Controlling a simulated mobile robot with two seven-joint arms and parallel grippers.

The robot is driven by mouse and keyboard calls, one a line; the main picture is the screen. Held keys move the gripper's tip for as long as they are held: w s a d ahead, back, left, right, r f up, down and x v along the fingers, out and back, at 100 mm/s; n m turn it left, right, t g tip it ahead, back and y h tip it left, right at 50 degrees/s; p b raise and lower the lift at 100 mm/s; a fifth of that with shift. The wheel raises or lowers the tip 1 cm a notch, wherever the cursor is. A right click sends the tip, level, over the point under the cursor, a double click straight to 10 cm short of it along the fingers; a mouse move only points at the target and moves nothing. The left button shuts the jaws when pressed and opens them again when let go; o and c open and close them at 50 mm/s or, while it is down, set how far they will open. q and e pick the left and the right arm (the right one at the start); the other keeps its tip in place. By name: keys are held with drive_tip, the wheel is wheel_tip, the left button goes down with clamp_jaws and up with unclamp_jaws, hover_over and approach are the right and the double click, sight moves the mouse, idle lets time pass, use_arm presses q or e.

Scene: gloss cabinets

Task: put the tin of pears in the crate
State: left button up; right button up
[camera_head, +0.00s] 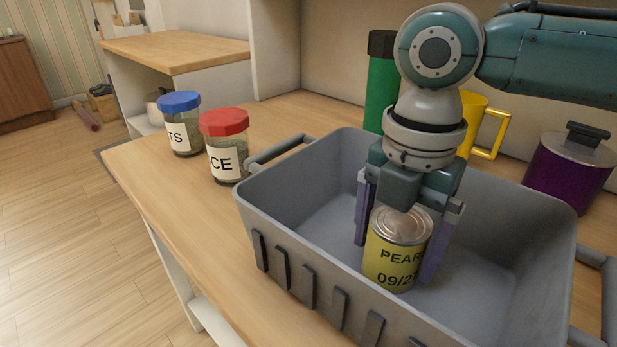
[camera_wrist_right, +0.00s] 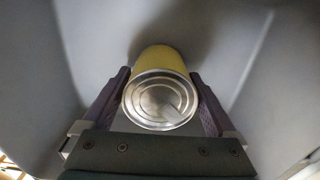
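The tin of pears (camera_head: 396,258) is a yellow can with a silver lid and a dark printed label. It is upright inside the grey crate (camera_head: 268,224), near its front wall. My right gripper (camera_head: 399,235) points down into the crate with a finger on each side of the tin, and it looks shut on it. In the right wrist view the tin (camera_wrist_right: 160,98) sits between both purple fingers of the gripper (camera_wrist_right: 160,85). I cannot tell whether the tin's base touches the crate floor. My left gripper is not in view.
Jars with a blue lid (camera_head: 180,124) and a red lid (camera_head: 225,146) stand left of the crate. Behind it are a green container (camera_head: 380,90) and a yellow mug (camera_head: 478,125). A purple pot (camera_head: 567,172) stands at right. The crate's walls surround my gripper.

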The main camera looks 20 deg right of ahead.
drive_tip(key=shift+o, duration=0.3)
wheel_tip(320, 180, up, 11)
drive_tip(key=p, duration=0.3)
drive_tip(key=shift+r, duration=0.7)
